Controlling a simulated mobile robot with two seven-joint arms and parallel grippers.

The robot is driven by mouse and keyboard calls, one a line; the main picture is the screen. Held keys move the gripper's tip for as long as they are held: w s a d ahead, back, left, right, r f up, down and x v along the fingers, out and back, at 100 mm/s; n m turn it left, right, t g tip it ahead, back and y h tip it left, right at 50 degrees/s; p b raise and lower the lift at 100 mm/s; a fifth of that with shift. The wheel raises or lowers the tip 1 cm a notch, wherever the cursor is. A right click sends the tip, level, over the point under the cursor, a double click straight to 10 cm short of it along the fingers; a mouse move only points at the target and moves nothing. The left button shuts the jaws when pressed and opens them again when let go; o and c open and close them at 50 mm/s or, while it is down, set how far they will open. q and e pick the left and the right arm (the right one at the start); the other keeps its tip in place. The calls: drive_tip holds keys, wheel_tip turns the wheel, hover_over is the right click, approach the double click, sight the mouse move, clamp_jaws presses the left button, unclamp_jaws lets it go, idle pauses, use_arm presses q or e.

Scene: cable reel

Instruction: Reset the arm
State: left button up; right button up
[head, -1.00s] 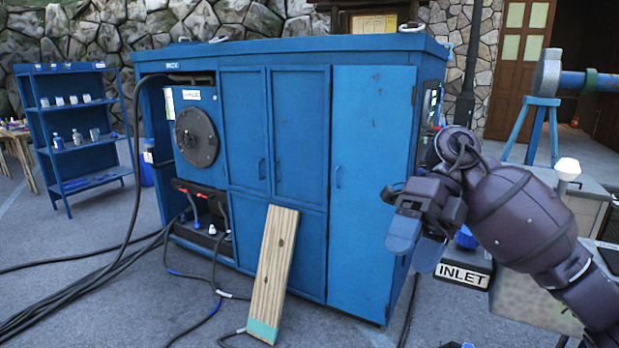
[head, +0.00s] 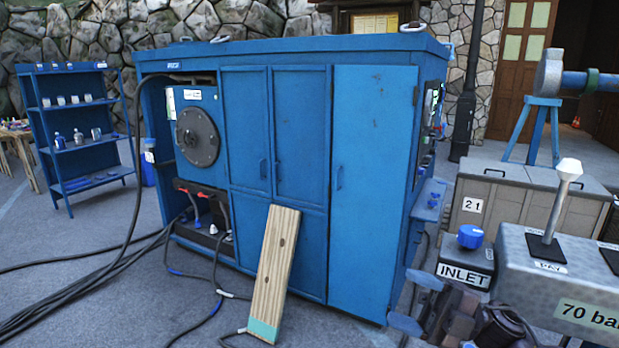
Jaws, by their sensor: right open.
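My right gripper (head: 415,301) is low in the head view, right of centre, in front of the blue cabinet's lower right corner. Its two blue-tipped fingers are spread apart with nothing between them. Its wrist and arm run off the bottom edge, so most of the arm is hidden. The gripper shows just left of and below the box labelled INLET (head: 464,275); I cannot tell whether they touch. My left gripper is not in view.
The blue cabinet (head: 372,180) with a dark round reel (head: 198,137) fills the middle. A wooden plank (head: 274,265) leans on it. Black cables (head: 75,292) lie at left. A grey control box (head: 560,290) with a white-knobbed lever (head: 558,205) stands at right.

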drive_tip(key=s+d+f+m+t+h, duration=0.2)
drive_tip(key=d+f+m+t+h, duration=0.6)
drive_tip(key=f+m, duration=0.15)
drive_tip(key=s+d+f+m+t+h, duration=0.2)
drive_tip(key=d+f+m+t+h, duration=0.6)
drive_tip(key=m, duration=0.3)
drive_tip(key=s+d+f+m+g+h, duration=0.3)
drive_tip(key=s+d+f, duration=0.1)
drive_tip(key=s+f, duration=0.35)
drive_tip(key=s+d+f+m+g+h, duration=0.2)
drive_tip(key=s+d+f+g+h, duration=0.15)
drive_tip(key=s+f, duration=0.4)
drive_tip(key=w+a+m, duration=0.1)
drive_tip(key=a+m, duration=0.1)
drive_tip(key=a, duration=0.3)
drive_tip(key=w+a+f+m+t, duration=0.1)
drive_tip(key=a+m, duration=0.2)
drive_tip(key=a, duration=0.3)
drive_tip(key=shift+w+a, duration=0.25)
